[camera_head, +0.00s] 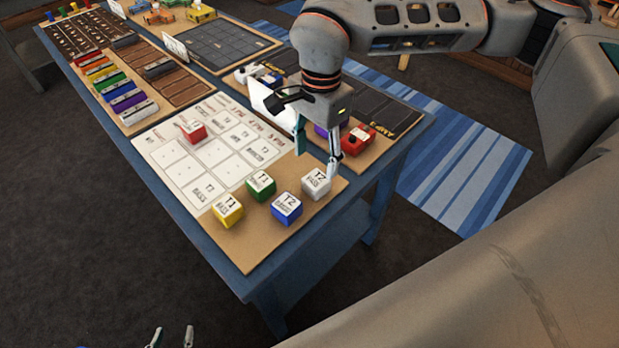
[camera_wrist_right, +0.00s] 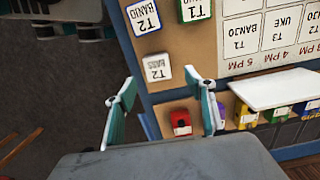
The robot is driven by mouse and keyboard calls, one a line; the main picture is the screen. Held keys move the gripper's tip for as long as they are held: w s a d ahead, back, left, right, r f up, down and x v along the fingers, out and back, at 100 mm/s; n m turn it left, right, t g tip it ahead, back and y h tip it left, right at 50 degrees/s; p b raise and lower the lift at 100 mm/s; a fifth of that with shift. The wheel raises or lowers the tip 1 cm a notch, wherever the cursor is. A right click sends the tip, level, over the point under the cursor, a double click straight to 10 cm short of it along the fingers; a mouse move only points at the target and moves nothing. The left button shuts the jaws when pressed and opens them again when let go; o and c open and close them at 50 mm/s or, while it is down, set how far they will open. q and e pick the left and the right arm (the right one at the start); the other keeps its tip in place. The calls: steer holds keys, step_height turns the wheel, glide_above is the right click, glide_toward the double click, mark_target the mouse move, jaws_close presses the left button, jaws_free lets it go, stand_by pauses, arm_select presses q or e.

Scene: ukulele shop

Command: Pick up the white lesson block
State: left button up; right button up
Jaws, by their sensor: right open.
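The white lesson block (camera_head: 316,184), marked T2 BASS, sits on the tan board near the table's front right corner. It also shows in the right wrist view (camera_wrist_right: 157,67), between and beyond the fingertips. My right gripper (camera_head: 317,152) is open and empty, pointing down just above and behind the block; its open fingers also show in the right wrist view (camera_wrist_right: 165,92). They look apart from the block, though the exact gap is hard to tell. My left gripper (camera_head: 172,338) shows only its fingertips at the bottom edge, apart and empty, away from the table.
Blue (camera_head: 287,208), green (camera_head: 261,185) and yellow (camera_head: 227,210) blocks stand close to the white one. A red block (camera_head: 194,130) is on the lesson chart (camera_head: 185,168). A red toy amp-like block (camera_head: 357,140) stands behind the right gripper. A white card (camera_head: 272,105) stands nearby.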

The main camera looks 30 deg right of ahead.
mark_target(320, 176)
steer(key=shift+w+d, duration=0.25)
steer(key=shift+d, duration=0.35)
steer(key=shift+d+f, duration=0.15)
steer(key=shift+f, duration=0.1)
steer(key=f, duration=0.7)
steer(key=shift+s, duration=0.35)
steer(key=shift+r, duration=0.1)
steer(key=c, duration=1.2)
